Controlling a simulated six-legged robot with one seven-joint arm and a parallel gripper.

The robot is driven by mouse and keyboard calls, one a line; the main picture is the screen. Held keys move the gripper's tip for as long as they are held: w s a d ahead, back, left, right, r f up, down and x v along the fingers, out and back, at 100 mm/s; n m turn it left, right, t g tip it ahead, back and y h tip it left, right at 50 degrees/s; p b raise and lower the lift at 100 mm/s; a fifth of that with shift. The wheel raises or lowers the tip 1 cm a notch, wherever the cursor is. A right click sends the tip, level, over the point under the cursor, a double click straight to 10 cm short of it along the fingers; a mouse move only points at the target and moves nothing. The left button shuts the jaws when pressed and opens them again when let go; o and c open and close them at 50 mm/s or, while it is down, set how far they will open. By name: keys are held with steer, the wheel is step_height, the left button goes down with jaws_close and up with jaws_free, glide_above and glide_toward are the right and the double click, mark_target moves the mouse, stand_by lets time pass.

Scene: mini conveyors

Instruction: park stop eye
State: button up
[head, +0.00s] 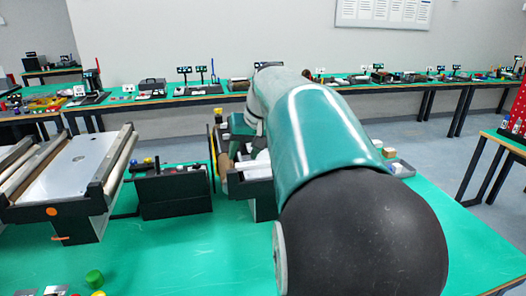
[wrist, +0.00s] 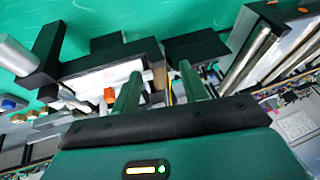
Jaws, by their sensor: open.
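My gripper (wrist: 161,70) shows in the wrist view as two green fingers, apart, with nothing clearly held between them. Beyond them lies a small conveyor (wrist: 100,78) with a white belt and dark frame. A small orange block (wrist: 109,95) sits at its edge, just left of the left finger. I cannot tell whether it is the stop eye. In the head view the small conveyor (head: 250,188) is partly hidden behind my arm, and my fingertips cannot be made out there.
A larger conveyor (head: 75,165) with a metal plate stands at the left. A dark control box (head: 172,192) with buttons stands beside it. A green cap (head: 94,278) lies on the front left of the green table (head: 190,262). The front middle is clear.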

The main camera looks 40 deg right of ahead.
steer(key=w+d+g+h, duration=0.1)
steer(key=w+d, duration=0.1)
steer(key=d, duration=0.7)
steer(key=w+d+h, duration=0.1)
steer(key=w+d, duration=0.2)
steer(key=d, duration=0.6)
steer(key=shift+m, duration=0.4)
steer(key=x, duration=1.2)
steer(key=shift+w+d+f, duration=0.1)
steer(key=shift+d+f, duration=0.2)
steer(key=shift+d, duration=0.15)
jaws_close()
